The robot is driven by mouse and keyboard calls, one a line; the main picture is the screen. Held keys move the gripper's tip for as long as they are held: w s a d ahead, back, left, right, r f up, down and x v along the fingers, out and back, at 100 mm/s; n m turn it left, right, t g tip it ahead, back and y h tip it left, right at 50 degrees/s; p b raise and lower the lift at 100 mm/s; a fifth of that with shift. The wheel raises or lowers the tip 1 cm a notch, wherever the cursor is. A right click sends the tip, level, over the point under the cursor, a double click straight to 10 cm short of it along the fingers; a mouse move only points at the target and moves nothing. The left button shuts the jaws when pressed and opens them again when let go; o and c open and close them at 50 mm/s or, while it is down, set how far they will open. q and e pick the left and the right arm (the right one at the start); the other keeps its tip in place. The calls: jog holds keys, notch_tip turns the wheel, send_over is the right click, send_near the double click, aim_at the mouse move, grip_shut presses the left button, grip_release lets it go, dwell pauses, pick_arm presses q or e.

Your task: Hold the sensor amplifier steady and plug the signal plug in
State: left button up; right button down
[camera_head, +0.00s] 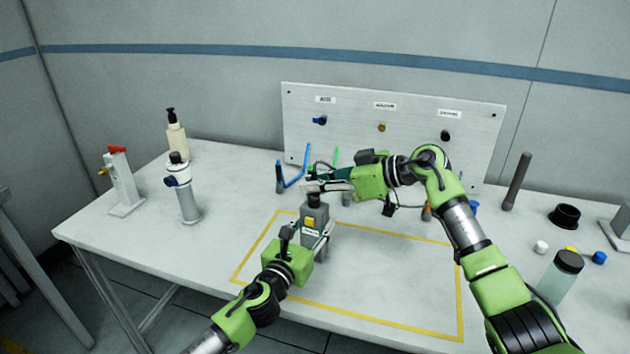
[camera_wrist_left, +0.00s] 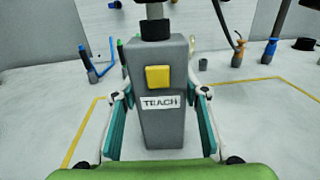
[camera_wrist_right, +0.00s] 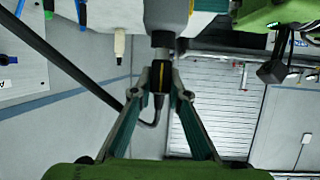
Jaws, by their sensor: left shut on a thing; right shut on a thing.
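The sensor amplifier (camera_head: 315,214) is a grey upright box with a yellow button, a TEACH label and a black socket on top. It fills the middle of the left wrist view (camera_wrist_left: 162,118). My left gripper (camera_head: 313,236) is shut on its sides, with a finger on each side (camera_wrist_left: 160,97). My right gripper (camera_head: 315,186) is shut on the signal plug (camera_wrist_right: 160,78), dark with a yellow stripe, directly above the amplifier. The plug's grey end meets or nearly meets the black socket (camera_wrist_left: 155,30). How deep it sits cannot be told. A black cable (camera_wrist_right: 65,62) trails from the plug.
A yellow outline (camera_head: 395,326) on the white table surrounds the work area, which is mostly clear. A grey panel (camera_head: 345,150) with labelled fittings stands behind. A dispenser (camera_head: 177,138) and a white-and-blue device (camera_head: 188,200) stand left; a capped jar (camera_head: 562,278) stands right.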

jog(key=shift+f, duration=0.9)
jog(key=c, duration=1.9)
grip_release()
jog(key=shift+d+r, duration=0.1)
jog(key=v, duration=1.1)
jog(key=shift+s+d+r, duration=0.2)
jog(key=shift+d, duration=0.1)
pick_arm(q)
jog(key=o, duration=1.4)
